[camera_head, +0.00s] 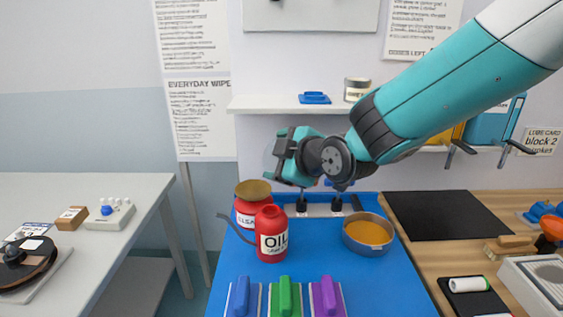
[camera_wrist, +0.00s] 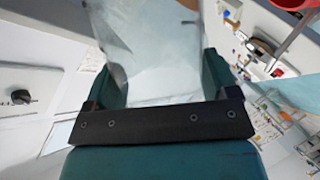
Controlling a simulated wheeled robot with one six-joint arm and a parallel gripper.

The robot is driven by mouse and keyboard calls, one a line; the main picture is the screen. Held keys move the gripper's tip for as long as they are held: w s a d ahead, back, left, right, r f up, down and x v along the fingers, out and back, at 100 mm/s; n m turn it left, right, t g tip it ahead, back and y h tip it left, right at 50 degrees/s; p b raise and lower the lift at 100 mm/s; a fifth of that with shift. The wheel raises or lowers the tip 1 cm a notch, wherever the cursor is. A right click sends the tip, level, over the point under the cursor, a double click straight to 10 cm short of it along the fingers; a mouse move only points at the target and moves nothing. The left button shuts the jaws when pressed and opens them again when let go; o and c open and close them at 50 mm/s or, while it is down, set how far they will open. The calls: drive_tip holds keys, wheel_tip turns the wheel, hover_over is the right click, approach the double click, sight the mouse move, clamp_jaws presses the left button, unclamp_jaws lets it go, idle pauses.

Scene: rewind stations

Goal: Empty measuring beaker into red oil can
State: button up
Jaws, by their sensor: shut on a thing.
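The red oil can (camera_head: 272,246), marked OIL, stands upright on the blue mat. My gripper (camera_head: 287,157) is above and slightly right of it, well clear of its top. The gripper is shut on the clear measuring beaker, which fills the space between the fingers in the wrist view (camera_wrist: 150,50). In the head view the beaker (camera_head: 271,156) is only a faint see-through shape at the fingers. Its tilt and contents cannot be made out. A red shape (camera_wrist: 300,20) shows at the wrist view's top right; I cannot tell which can it is.
A second red can (camera_head: 246,214) with a brown top stands just behind and left of the oil can. A round pan (camera_head: 369,246) of amber stuff is to the right. Green, blue and purple blocks (camera_head: 284,297) line the front. A shelf (camera_head: 285,104) is behind.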

drive_tip(key=shift+s+a+f+n+t+h+b, duration=0.15)
drive_tip(key=shift+f+n+b, duration=0.3)
drive_tip(key=shift+b, duration=0.6)
drive_tip(key=shift+s+a+f+n+t+h+b, duration=0.15)
drive_tip(key=shift+f+n+t+h+b, duration=0.25)
drive_tip(key=shift+b, duration=0.6)
drive_tip(key=f+b, duration=0.1)
drive_tip(key=f+n+t+b, duration=0.1)
drive_tip(key=b, duration=0.1)
drive_tip(key=shift+s+a+n, duration=0.15)
drive_tip(key=shift+a+n, duration=0.1)
drive_tip(key=shift+r, duration=0.2)
drive_tip(key=shift+s+a+f+n+h+b, duration=0.15)
drive_tip(key=shift+f+n+b, duration=0.15)
drive_tip(key=shift+b, duration=0.3)
drive_tip(key=shift+f+n+h+b, duration=0.1)
drive_tip(key=shift+f+n+b, duration=0.1)
drive_tip(key=shift+f+b, duration=0.3)
drive_tip(key=shift+s+a+n+t+b, duration=0.2)
drive_tip(key=shift+n+t+b, duration=0.35)
drive_tip(key=shift+n+b, duration=0.25)
idle(2.3)
